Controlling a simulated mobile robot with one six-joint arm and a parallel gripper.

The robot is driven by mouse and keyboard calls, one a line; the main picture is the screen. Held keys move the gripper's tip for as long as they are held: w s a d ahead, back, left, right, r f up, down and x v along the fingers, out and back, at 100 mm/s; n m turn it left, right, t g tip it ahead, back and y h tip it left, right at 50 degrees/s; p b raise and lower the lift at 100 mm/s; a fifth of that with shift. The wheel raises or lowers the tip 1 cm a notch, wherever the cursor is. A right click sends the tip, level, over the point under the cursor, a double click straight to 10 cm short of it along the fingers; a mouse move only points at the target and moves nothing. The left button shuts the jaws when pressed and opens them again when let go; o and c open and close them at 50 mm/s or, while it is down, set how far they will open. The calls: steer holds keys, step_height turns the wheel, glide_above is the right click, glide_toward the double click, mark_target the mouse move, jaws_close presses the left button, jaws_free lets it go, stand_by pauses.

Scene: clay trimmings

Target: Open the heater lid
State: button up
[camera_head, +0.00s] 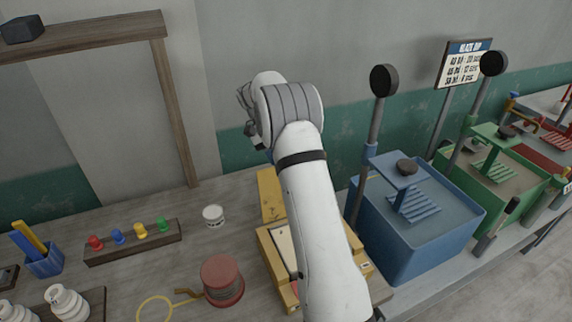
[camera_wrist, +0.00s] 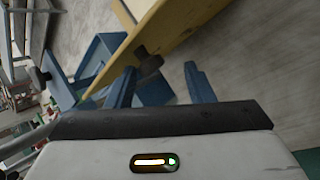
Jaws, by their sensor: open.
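The yellow heater (camera_head: 268,243) stands on the bench in the head view, partly hidden behind my arm. A yellow panel, which looks like its lid (camera_head: 269,194), stands raised at the heater's back. In the wrist view the yellow lid (camera_wrist: 172,32) runs slantwise across the top, with a dark knob (camera_wrist: 148,62) on it. My gripper (camera_wrist: 158,82) is open. The knob shows between its two blue fingers, beyond the tips; it looks free of them. In the head view my gripper (camera_head: 250,117) is above and behind the heater, mostly hidden by my wrist.
A blue tub (camera_head: 410,230) and a green tub (camera_head: 490,180), with tall dark-ended levers, stand close on the right. A red spool (camera_head: 222,280), a white cup (camera_head: 213,215) and a rack of coloured pegs (camera_head: 133,243) are on the left. A wooden frame (camera_head: 175,110) rises behind.

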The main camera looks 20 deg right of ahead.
steer(key=b+v, duration=0.1)
steer(key=v, duration=0.5)
steer(key=shift+a+r, duration=0.3)
steer(key=shift+c, duration=0.3)
steer(key=shift+c, duration=0.8)
steer(key=shift+w+d+n+t+y+b, duration=0.2)
steer(key=shift+d+n+t+y+b, duration=0.2)
steer(key=shift+n+t, duration=0.2)
steer(key=shift+c, duration=0.8)
steer(key=n+t+b, duration=0.1)
steer(key=w+d+r+n+t+y, duration=0.1)
steer(key=n+t, duration=0.1)
steer(key=d+r+n+t+y+b, duration=0.1)
steer(key=n, duration=0.1)
steer(key=shift+w+r+t+b, duration=0.15)
steer(key=shift+w+t+b, duration=0.2)
steer(key=shift+t, duration=0.05)
steer(key=c, duration=0.6)
steer(key=shift+w+d+r+n+t+y, duration=0.3)
steer(key=shift+n+t, duration=0.1)
steer(key=shift+n, duration=0.2)
jaws_close()
step_height(320, 180, down, 9)
steer(key=s+p, duration=0.3)
steer(key=shift+r+p, duration=0.2)
steer(key=shift+p, duration=0.2)
